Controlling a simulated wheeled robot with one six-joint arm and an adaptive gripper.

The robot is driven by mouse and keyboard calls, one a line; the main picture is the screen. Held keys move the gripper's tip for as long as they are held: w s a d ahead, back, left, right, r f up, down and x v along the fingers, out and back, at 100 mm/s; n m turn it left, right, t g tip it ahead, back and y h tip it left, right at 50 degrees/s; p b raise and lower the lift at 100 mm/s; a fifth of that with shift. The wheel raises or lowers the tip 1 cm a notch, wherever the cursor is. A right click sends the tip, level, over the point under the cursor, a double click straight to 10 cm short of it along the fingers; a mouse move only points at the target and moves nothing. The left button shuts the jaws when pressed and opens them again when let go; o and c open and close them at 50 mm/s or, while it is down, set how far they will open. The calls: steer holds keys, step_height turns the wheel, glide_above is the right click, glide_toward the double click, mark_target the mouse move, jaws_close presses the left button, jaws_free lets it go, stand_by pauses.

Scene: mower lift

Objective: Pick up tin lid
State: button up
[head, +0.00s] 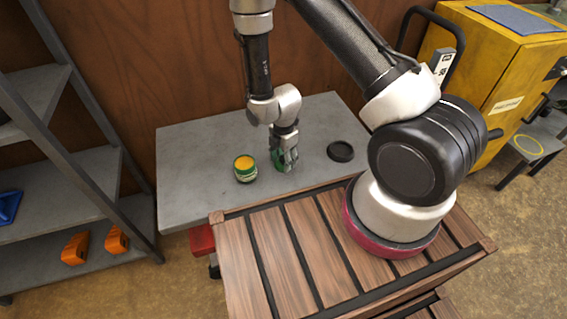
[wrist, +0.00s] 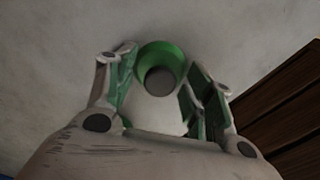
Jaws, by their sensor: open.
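A green round piece, which looks like the tin lid (wrist: 149,53), shows between my fingertips in the wrist view, with a dark grey round patch at its middle. My gripper (wrist: 160,85) is open, with one green-padded finger on either side of it. I cannot tell whether the fingers touch it. In the head view my gripper (head: 286,163) points down low over the grey table, and some green shows at its fingers; the lid is mostly hidden there. A green and yellow tin (head: 244,169) stands upright on the table to the left of my gripper.
A black round dish or disc (head: 340,151) lies on the grey table (head: 190,150), to the right of my gripper. A slatted wooden surface (head: 290,255) is in front. Grey shelves (head: 50,195) stand at the left, a yellow cabinet (head: 490,65) at the right.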

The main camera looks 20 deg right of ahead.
steer(key=c, duration=1.1)
steer(key=shift+o, duration=0.2)
steer(key=shift+r, duration=0.1)
